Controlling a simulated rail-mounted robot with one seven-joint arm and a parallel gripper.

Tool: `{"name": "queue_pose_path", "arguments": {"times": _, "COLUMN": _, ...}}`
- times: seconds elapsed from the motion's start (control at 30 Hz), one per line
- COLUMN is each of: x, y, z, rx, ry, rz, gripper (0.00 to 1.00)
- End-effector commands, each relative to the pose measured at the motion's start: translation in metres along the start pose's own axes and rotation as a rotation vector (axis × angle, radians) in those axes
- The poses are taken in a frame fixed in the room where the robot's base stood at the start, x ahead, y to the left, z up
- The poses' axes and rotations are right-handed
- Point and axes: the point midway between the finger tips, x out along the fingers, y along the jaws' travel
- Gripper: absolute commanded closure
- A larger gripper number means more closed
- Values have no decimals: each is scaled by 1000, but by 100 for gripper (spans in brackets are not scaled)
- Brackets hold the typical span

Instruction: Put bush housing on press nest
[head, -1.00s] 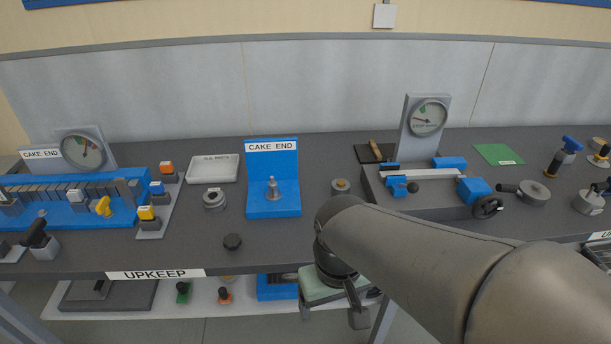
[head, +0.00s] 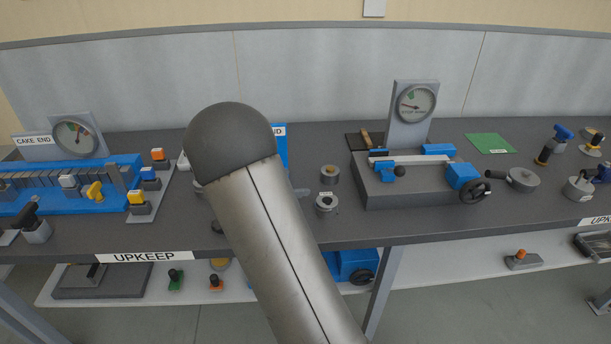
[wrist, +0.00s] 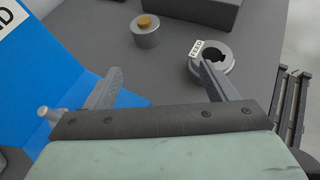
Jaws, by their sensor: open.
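My gripper (wrist: 160,72) is open and empty above the bench in the wrist view. Its right finger overlaps the edge of a grey ring (wrist: 226,66) with a dark hole and a FEED tag; contact cannot be told. A grey cylinder with a bronze-coloured centre (wrist: 146,38) stands beyond and between the fingers. I cannot tell which of these is the bush housing. In the head view the ring (head: 326,208) lies in front of the cylinder (head: 329,178), and my arm mostly hides the gripper.
A grey fixture (head: 415,190) with blue blocks, handwheel and dial gauge (head: 416,104) stands right of the ring. A blue slotted rack (head: 120,180) and switches are at left. Bench space between ring and fixture is narrow. Black rails (wrist: 290,100) lie beyond the bench edge.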

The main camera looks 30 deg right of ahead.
Motion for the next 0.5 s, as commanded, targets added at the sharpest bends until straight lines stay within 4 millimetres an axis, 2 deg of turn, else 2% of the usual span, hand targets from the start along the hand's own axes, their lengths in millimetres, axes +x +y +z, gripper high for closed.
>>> {"name": "queue_pose_path", "arguments": {"times": 0.1, "x": 9, "y": 14, "z": -3, "rx": -71, "ry": -48, "rz": 27, "gripper": 21}}
{"name": "queue_pose_path", "arguments": {"times": 0.23, "x": 25, "y": 16, "z": 0, "rx": -82, "ry": -57, "rz": 30, "gripper": 21}}
{"name": "queue_pose_path", "arguments": {"times": 0.5, "x": 83, "y": 18, "z": 3, "rx": -80, "ry": -54, "rz": 28, "gripper": 21}}
